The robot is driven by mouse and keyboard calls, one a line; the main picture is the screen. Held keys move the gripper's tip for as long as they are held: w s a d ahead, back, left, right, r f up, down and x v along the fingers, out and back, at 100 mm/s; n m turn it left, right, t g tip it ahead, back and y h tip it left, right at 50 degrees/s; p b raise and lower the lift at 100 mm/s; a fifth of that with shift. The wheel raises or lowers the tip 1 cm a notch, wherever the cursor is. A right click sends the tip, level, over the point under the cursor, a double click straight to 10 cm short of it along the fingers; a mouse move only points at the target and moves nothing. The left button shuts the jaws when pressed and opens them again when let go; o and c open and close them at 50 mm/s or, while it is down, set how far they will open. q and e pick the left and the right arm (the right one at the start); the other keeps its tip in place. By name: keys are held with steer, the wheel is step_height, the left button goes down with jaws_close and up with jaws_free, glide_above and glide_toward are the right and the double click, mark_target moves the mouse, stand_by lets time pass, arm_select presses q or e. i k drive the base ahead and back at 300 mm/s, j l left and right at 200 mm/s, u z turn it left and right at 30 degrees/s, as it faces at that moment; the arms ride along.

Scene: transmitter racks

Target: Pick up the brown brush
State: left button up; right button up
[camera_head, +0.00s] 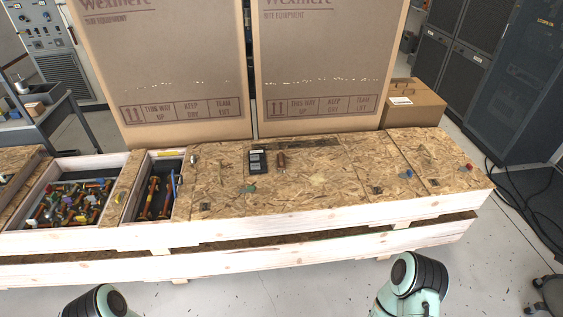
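A small reddish-brown object (281,160), which looks like the brown brush, lies on top of the long particle-board crate (320,187). It is just right of a flat black device (258,161). It is too small for me to make out bristles or a handle clearly. Only rounded parts of my two arms show along the bottom edge, well in front of the crate. Neither gripper is in view, and nothing touches the brown object.
Open compartments at the left hold loose tools and coloured parts, including orange-handled pieces (152,190). Small items lie on the lid, including a blue one (408,173). Tall cardboard boxes (325,60) stand behind the crate. The floor in front is clear.

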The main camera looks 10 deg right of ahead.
mark_target(280, 163)
steer(key=i+l, duration=0.2)
steer(key=i+l+u, duration=0.6)
steer(key=i+l, duration=0.1)
steer(key=i, duration=0.05)
